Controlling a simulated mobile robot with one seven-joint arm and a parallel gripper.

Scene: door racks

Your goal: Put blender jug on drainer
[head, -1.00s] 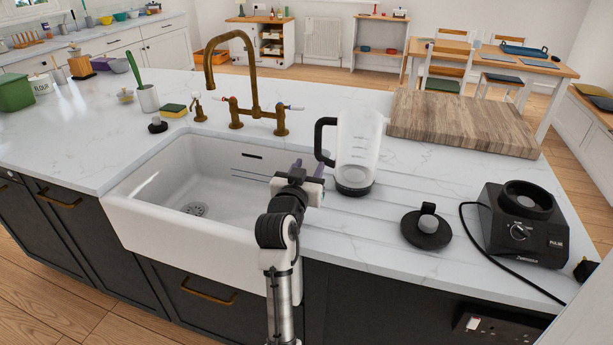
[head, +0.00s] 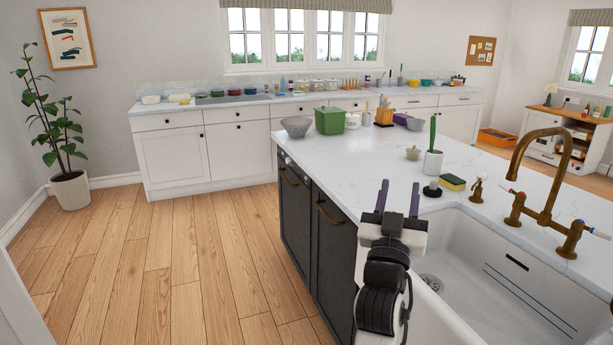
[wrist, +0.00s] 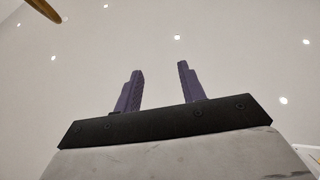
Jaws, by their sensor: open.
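My gripper (head: 398,198) is open and empty, its two purple fingers pointing up, in front of the island counter at the left end of the sink. In the wrist view my gripper (wrist: 160,88) shows both fingers apart with only the ceiling beyond them. The blender jug is out of both current views. No drainer that I can make out for sure beside the sink is in view now.
The white sink (head: 500,275) with a brass tap (head: 545,190) is at the right. A green tub (head: 330,120), a utensil pot (head: 433,162) and a sponge (head: 452,182) stand on the island. The wooden floor (head: 180,270) at left is clear.

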